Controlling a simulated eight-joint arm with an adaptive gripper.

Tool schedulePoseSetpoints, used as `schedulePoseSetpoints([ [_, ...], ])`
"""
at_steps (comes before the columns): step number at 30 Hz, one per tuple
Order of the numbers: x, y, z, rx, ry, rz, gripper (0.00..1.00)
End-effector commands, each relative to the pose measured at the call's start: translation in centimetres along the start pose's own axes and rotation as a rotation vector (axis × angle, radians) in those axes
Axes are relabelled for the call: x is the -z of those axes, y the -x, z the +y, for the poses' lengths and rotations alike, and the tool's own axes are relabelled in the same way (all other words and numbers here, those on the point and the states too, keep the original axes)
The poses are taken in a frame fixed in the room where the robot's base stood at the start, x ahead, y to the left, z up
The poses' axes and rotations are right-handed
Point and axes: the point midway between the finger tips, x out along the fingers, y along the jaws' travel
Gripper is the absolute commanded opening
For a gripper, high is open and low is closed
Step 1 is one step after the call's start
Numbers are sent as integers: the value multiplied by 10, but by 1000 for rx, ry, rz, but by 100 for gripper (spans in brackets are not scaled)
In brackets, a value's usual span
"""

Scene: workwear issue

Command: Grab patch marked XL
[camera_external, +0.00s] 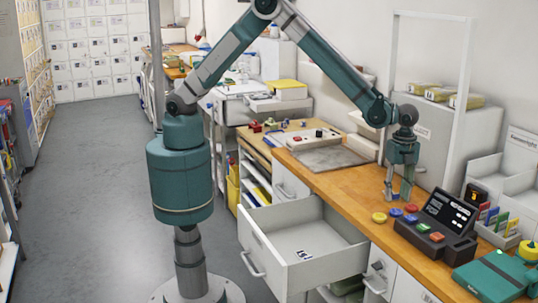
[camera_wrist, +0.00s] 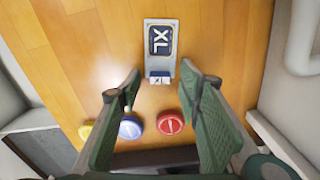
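The patch marked XL (camera_wrist: 161,40) is dark with pale letters and lies on a grey backing on the wooden counter, at the top centre of the wrist view. In the external view my gripper (camera_external: 397,193) points down over the counter near the back wall. I cannot make out the patch there.
Red (camera_wrist: 171,122), blue (camera_wrist: 130,128) and yellow (camera_wrist: 86,131) round buttons sit close to the fingers. A dark console (camera_external: 437,225) and a card holder (camera_external: 498,232) stand right of my gripper. An open drawer (camera_external: 345,257) juts out below the wooden counter (camera_external: 340,186).

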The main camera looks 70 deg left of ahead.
Motion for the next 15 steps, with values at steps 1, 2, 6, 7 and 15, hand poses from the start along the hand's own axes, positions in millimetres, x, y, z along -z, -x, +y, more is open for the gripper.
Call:
schedulePoseSetpoints([
  [1,0,0,0,0,0,0,35],
  [2,0,0,0,0,0,0,35],
  [6,0,0,0,0,0,0,35],
  [7,0,0,0,0,0,0,35],
  [15,0,0,0,0,0,0,13],
])
